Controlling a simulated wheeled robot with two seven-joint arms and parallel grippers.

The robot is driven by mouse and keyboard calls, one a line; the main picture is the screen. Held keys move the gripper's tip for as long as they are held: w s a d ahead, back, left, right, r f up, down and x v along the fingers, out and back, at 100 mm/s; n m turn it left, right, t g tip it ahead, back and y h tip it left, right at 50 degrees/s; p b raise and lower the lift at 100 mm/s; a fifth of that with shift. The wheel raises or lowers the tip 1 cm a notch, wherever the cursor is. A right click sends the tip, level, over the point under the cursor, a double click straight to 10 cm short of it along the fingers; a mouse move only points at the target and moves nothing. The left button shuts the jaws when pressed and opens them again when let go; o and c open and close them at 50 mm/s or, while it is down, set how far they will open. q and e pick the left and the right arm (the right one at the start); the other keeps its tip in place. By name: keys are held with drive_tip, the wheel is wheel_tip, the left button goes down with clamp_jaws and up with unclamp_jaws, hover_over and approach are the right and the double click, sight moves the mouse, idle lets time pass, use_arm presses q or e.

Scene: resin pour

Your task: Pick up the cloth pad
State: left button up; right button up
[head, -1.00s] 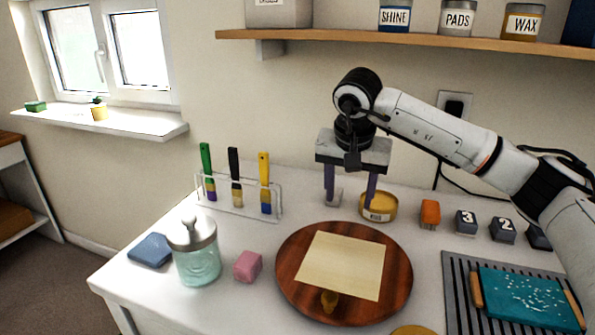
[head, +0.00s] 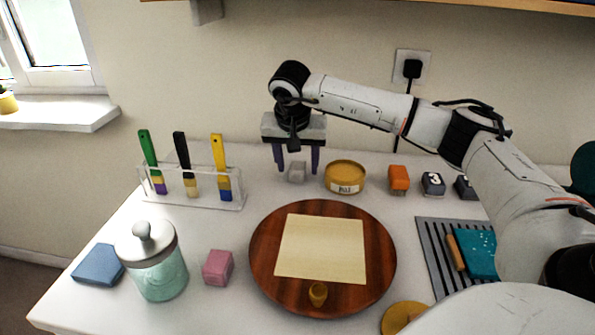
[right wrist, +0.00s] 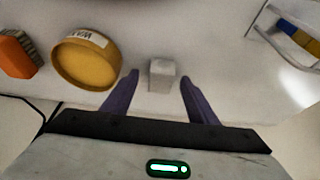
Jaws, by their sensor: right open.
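A flat blue pad (head: 98,265), which looks like the cloth pad, lies on the white table at the left, beside a glass jar (head: 160,272). My right gripper (head: 297,168) is at the back of the table, far from the blue pad, open and pointing down. A small pale grey block (head: 297,173) shows between its fingers. In the right wrist view the block (right wrist: 162,76) lies between the open fingertips (right wrist: 159,80), with gaps on both sides. My left gripper is not in view.
A yellow tin (head: 345,177) stands just right of the gripper. A brush rack (head: 205,202) is to the left. A round wooden board (head: 380,262) with a pale sheet (head: 322,248) fills the middle. A pink block (head: 218,267) stands between jar and board.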

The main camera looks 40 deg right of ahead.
sight(297, 167)
drive_tip(key=shift+w+d+f, duration=0.15)
drive_tip(key=shift+f, duration=0.45)
drive_tip(key=c, duration=1.1)
wheel_tip(297, 167, up, 10)
drive_tip(key=shift+r, duration=0.1)
drive_tip(key=o, duration=0.4)
drive_tip(key=c, duration=0.3)
